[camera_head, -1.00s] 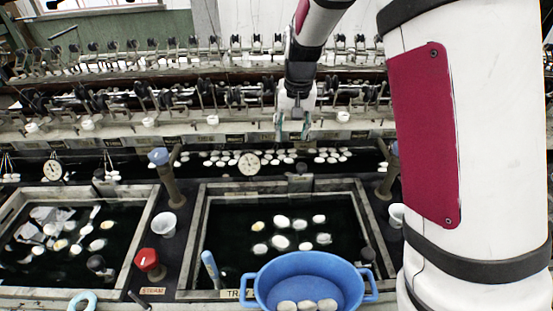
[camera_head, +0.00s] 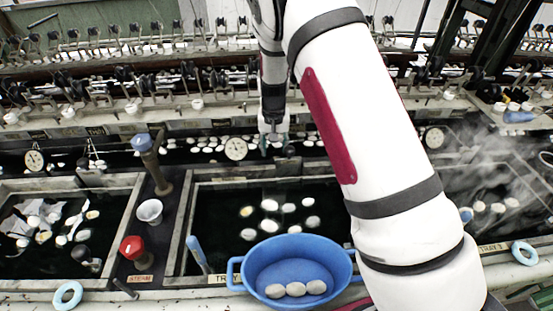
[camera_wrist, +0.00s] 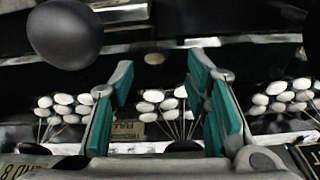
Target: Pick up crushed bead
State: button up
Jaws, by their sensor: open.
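My gripper (camera_head: 273,142) hangs above the dark strip behind the middle basin, to the right of a round dial. In the wrist view my gripper (camera_wrist: 160,78) is open, with teal pads apart and nothing between them. A small tan, flattish oval (camera_wrist: 154,58) lies on the dark surface beyond the fingertips, apart from them. It may be the crushed bead, but its shape is too small to be sure. White oval beads (camera_wrist: 160,100) on thin stems show in clusters between and beside the fingers. The tan oval cannot be made out in the head view.
A blue tub (camera_head: 297,262) holding several pale ovals stands at the front of the middle basin (camera_head: 187,235). A dark round knob (camera_wrist: 64,34) is near my gripper. Steam rises at right.

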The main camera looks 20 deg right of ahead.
jog(key=shift+w+d+f, duration=0.2)
jog(key=shift+w+f, duration=0.05)
jog(key=shift+f, duration=0.6)
jog(key=shift+w+d+f, duration=0.2)
jog(key=shift+f, duration=0.7)
jog(key=shift+w+d+f, duration=0.2)
jog(key=shift+w+f, duration=0.05)
jog(key=shift+f, duration=0.6)
jog(key=shift+c, duration=0.6)
jog(key=c, duration=0.7)
